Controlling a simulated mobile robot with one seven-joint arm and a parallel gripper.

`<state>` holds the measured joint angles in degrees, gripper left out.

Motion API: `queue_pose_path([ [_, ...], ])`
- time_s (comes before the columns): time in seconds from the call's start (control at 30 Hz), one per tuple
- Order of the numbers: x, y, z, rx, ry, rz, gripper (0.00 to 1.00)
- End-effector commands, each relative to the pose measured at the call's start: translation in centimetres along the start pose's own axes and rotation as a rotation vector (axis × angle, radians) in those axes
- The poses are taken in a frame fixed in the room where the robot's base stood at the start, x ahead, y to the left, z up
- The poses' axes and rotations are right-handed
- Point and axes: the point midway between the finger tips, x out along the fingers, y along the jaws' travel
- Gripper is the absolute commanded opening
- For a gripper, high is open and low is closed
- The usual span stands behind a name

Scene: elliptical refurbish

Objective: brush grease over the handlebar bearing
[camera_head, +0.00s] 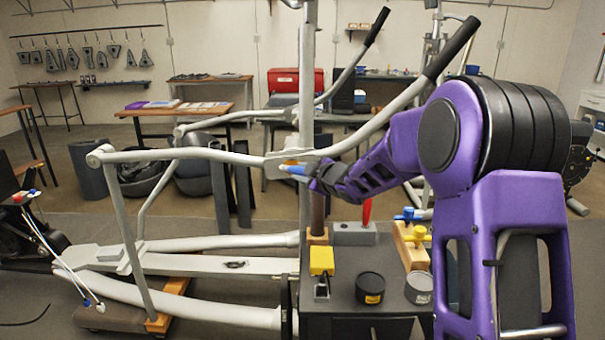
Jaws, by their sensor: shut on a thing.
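My purple arm reaches in from the right to the elliptical's near handlebar (375,140). My gripper (312,177) is shut on a small brush (298,170) with a pale blue and white handle. The brush points left at the handlebar bearing (283,161), a grey joint where the bar meets the upright post. An orange-yellow patch shows at the joint beside the brush; I cannot tell whether it is bristles or grease. The brush tip looks close to or touching the bearing. The fingertips are small and partly hidden by the arm.
The upright post (308,70) stands right behind the joint. Work tables stand behind.

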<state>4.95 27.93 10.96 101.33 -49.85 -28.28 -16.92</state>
Motion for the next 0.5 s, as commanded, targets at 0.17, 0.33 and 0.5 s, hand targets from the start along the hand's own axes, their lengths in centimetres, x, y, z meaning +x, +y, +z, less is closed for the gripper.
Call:
queue_pose_path([
  [0.17, -1.5, -1.1, -0.3, -0.001, 0.001, 0.001, 0.00],
  [0.33, -2.9, -1.9, -0.8, -0.001, 0.001, 0.001, 0.00],
  [0.5, -3.7, -2.4, -1.0, 0.000, 0.001, 0.000, 0.00],
])
